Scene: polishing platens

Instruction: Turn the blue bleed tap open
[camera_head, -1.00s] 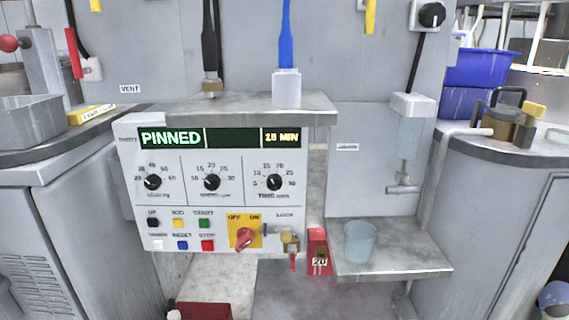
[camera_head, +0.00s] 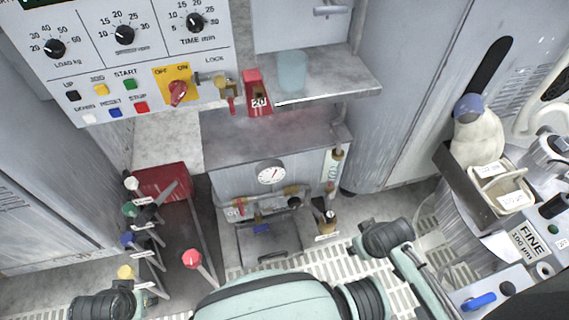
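A small blue tap handle (camera_head: 262,229) sits low under the control panel, below a round white gauge (camera_head: 271,173) and a brass-fitted pipe (camera_head: 270,196). It is small in view, and I cannot tell whether it is open or closed. A red handle (camera_head: 239,208) is just left of it on the same pipework. Parts of my own arms show at the bottom edge, but neither gripper is in view.
Levers with white, green, blue and yellow knobs (camera_head: 129,210) stand left of the pipework, with a red-knobbed lever (camera_head: 192,259) nearer. A cup (camera_head: 292,71) is on the shelf above. A machine marked FINE (camera_head: 525,241) is at right.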

